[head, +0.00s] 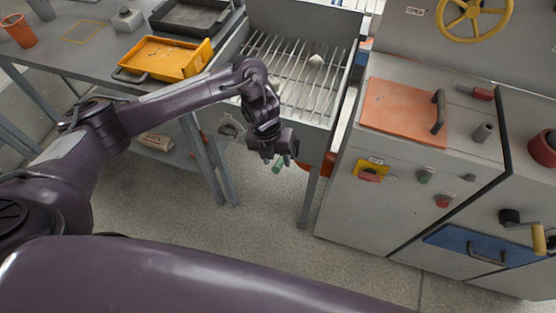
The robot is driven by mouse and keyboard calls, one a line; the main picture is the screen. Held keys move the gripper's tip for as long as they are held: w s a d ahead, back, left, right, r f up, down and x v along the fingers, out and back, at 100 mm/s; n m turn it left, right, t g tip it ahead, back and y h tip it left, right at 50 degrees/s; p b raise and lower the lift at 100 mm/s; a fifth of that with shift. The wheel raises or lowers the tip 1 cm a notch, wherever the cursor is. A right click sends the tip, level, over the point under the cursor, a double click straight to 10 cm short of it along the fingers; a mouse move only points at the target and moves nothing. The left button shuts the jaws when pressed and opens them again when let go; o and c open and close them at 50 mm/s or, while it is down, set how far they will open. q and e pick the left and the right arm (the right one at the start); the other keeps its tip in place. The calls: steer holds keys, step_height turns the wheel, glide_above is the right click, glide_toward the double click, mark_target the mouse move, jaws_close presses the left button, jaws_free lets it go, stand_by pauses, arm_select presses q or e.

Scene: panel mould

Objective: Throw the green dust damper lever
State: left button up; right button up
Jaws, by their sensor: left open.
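My left gripper is open and points down. It covers most of the lever, so I cannot tell whether the fingers are around the green grip or only beside it. The lever's pivot and shaft are hidden. My right gripper is out of the picture.
Right of the bin stands a grey cabinet (345,215) with an orange panel (400,112), knobs and buttons. A grey table (85,65) at left holds a yellow tray (165,58). An orange part (327,164) sits by the bin's front right corner. Floor below is clear.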

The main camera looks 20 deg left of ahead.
mark_target(282, 160)
arm_select(q)
steer(key=shift+d+f, duration=0.15)
steer(key=shift+f, duration=0.5)
steer(key=shift+w+f, duration=0.15)
steer(key=shift+f, duration=0.45)
jaws_close()
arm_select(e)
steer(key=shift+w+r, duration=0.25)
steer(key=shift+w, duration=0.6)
